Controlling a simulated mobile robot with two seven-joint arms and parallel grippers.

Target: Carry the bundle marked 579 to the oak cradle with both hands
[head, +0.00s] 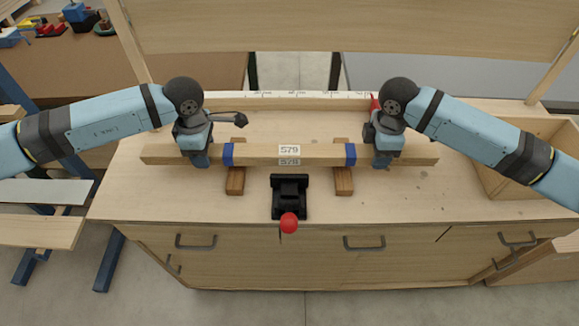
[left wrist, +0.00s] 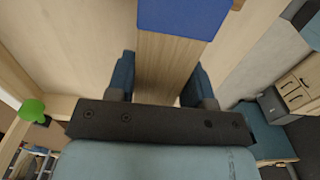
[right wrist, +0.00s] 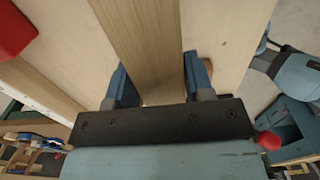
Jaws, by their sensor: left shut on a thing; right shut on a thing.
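The bundle (head: 250,153) is a long pale wooden bar with two blue bands and a label reading 579 at its middle. It lies level from left to right above the two brown blocks of the oak cradle (head: 235,183); I cannot tell whether it touches them. My left gripper (head: 198,158) is shut on the bundle just left of the left blue band, which shows in the left wrist view (left wrist: 185,15). My right gripper (head: 384,158) is shut on it right of the right band. The bundle also runs between the fingers in the right wrist view (right wrist: 145,45).
A black fixture with a red knob (head: 289,222) stands between the cradle blocks near the bench's front. An open wooden bin (head: 490,178) stands at the right end. A white ruler strip (head: 290,95) runs along the back. The bench top in front is mostly clear.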

